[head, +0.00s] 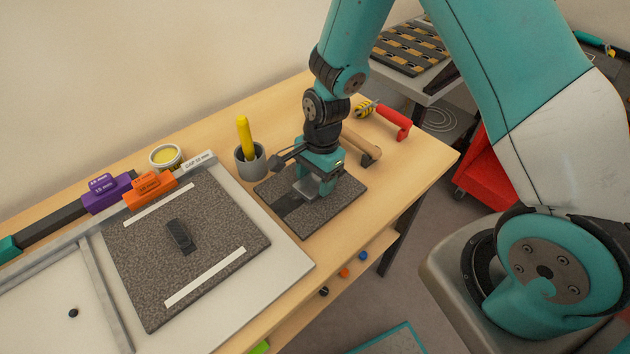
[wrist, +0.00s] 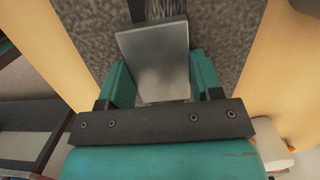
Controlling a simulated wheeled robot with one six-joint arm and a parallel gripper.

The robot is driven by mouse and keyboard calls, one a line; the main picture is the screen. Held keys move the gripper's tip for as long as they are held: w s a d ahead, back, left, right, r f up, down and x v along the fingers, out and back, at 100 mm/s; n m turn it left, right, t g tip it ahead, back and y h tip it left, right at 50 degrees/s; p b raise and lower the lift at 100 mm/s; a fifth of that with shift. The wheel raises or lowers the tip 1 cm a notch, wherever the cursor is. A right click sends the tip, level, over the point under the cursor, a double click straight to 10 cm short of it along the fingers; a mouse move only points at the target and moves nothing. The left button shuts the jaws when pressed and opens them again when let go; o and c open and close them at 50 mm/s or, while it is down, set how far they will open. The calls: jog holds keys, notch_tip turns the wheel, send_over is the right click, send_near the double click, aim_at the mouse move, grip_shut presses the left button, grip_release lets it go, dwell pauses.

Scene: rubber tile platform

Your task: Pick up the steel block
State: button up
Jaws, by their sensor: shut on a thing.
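The steel block (wrist: 154,62) is a plain grey metal piece that lies between the two teal fingers in the wrist view. In the head view the steel block (head: 304,189) shows only in part, under my gripper (head: 318,185). My gripper is shut on it, over the small dark speckled rubber tile (head: 327,207) on the wooden table. The gripper hides much of the block in the head view. I cannot tell whether the block touches the tile.
A grey cup (head: 250,161) with a yellow marker stands left of my gripper. A wooden-handled tool (head: 360,147) and a red-handled tool (head: 396,124) lie behind it. A larger rubber tile (head: 205,215) with white strips lies left. The table's front edge is close by.

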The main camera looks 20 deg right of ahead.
aim_at(315, 180)
jog(key=shift+r, duration=0.15)
notch_tip(315, 180, up, 20)
dwell(0.4)
dwell(0.6)
